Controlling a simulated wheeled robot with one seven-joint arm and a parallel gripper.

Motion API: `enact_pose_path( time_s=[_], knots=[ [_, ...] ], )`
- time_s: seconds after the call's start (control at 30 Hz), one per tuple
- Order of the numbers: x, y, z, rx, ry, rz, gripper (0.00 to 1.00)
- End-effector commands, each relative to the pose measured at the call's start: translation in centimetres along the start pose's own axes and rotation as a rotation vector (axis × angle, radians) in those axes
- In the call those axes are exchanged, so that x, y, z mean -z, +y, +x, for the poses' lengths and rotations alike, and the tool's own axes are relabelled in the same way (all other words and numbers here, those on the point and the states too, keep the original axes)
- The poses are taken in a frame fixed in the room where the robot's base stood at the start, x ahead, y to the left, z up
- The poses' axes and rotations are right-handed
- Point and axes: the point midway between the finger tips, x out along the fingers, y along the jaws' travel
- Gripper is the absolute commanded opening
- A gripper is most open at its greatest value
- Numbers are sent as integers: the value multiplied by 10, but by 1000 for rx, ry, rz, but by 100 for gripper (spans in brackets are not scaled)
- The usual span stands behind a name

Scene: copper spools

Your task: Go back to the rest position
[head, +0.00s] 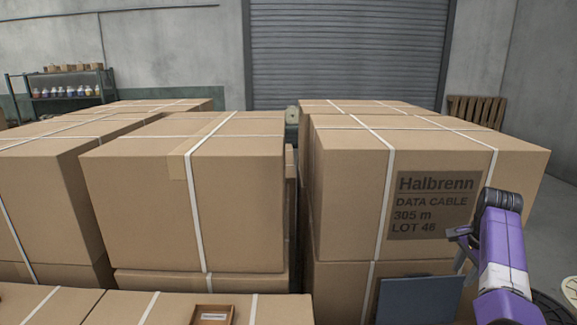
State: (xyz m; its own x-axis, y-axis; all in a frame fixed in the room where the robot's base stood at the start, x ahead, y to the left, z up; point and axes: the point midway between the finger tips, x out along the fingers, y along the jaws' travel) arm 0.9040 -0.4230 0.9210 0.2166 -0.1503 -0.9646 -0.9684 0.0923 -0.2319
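My purple and white arm stands at the lower right, in front of the right-hand stack of boxes. My gripper (460,249) is a small dark part at the left side of the arm, near the box label. It is partly hidden by the arm, and I cannot tell whether it is open or shut. I see nothing held in it. No copper spool shows clearly.
Strapped cardboard boxes (240,225) fill the left and middle. A labelled box (345,200) stands close behind my arm. A small brown tray (212,315) lies on a front box. A dark panel (420,300) stands lower right. Open floor (550,235) shows at right.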

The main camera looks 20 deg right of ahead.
Motion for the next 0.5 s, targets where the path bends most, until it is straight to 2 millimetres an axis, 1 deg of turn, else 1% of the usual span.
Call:
enact_pose_path(
  time_s=[0.1, 0.2, 0.33, 0.43, 0.5],
  knots=[
    [18, -20, -12, 94, 71, -41, 36],
    [33, -32, -16, 169, 145, -86, 36],
    [47, -40, -16, 263, 258, -161, 36],
    [51, -42, -12, 327, 353, -230, 36],
    [50, -40, -8, 368, 421, -285, 36]
  ],
)
